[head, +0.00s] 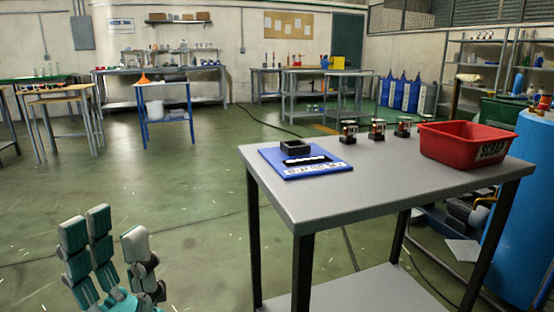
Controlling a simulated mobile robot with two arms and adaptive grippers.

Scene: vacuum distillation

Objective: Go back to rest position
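My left gripper (118,245) shows at the lower left of the head view, fingers pointing up over the green floor. Its teal and grey fingers stand apart with nothing between them. It is left of the grey table (360,190) and clear of it. My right gripper is not in view.
On the table are a blue mat (318,170) with a black box (295,147), several small dark devices such as this one (348,132), and a red bin (465,145). A blue tank (518,205) stands to the right. Floor left of the table is open.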

